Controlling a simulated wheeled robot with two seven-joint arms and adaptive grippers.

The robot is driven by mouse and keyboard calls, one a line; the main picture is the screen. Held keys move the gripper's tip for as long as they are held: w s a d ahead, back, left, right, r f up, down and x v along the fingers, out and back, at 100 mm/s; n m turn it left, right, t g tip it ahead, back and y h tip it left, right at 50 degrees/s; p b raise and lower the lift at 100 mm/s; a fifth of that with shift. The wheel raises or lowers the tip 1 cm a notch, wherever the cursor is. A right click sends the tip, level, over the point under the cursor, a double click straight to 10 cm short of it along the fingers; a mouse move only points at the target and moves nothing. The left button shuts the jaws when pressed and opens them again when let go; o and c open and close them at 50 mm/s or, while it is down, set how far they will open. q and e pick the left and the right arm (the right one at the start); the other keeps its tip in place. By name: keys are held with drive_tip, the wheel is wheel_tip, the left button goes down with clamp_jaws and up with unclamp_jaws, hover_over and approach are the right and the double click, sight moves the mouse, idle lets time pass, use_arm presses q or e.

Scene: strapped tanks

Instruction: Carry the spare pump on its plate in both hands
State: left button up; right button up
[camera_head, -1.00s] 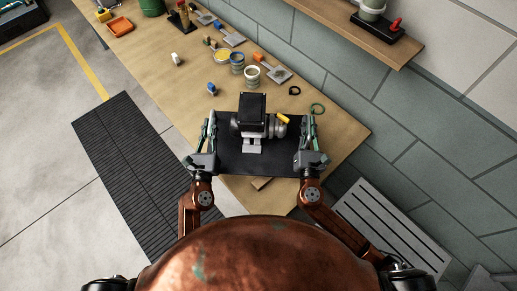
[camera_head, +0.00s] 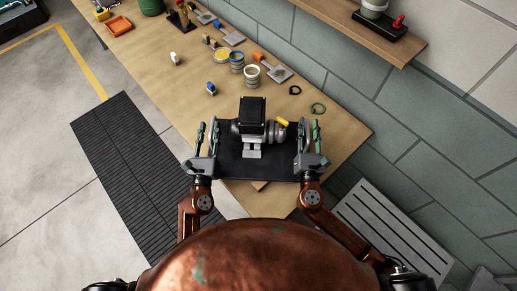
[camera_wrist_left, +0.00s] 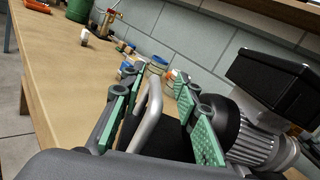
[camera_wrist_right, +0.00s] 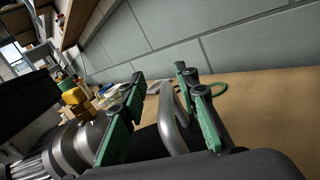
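The spare pump (camera_head: 252,112), with a black box on top and a grey ribbed motor body (camera_wrist_left: 262,142), stands on a dark plate (camera_head: 230,166) near the bench's front end. The plate has an upright grey bar handle at each side, seen in the left wrist view (camera_wrist_left: 152,108) and in the right wrist view (camera_wrist_right: 173,118). My left gripper (camera_head: 207,134) is open, its green-padded fingers on either side of the left handle with gaps. My right gripper (camera_head: 309,134) is open around the right handle likewise. The plate's underside is hidden.
The wooden bench (camera_head: 345,128) holds several cans (camera_head: 252,75), a black ring (camera_head: 295,90) and a green ring (camera_head: 318,108) beyond the plate. A wall with a shelf (camera_head: 330,18) bounds the right side. A dark mat (camera_head: 130,170) lies on the floor at left.

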use_arm(q)
drive_tip(key=s, duration=0.7)
drive_tip(key=s+a+f, duration=0.1)
drive_tip(key=s, duration=0.2)
drive_tip(key=shift+s+f, duration=0.1)
drive_tip(key=shift+s, duration=0.6)
use_arm(e)
drive_tip(key=shift+s, duration=0.1)
drive_tip(key=s, duration=0.8)
drive_tip(key=s+a+f, duration=0.1)
drive_tip(key=s, duration=0.2)
drive_tip(key=shift+s+f, duration=0.1)
drive_tip(key=shift+s, duration=0.3)
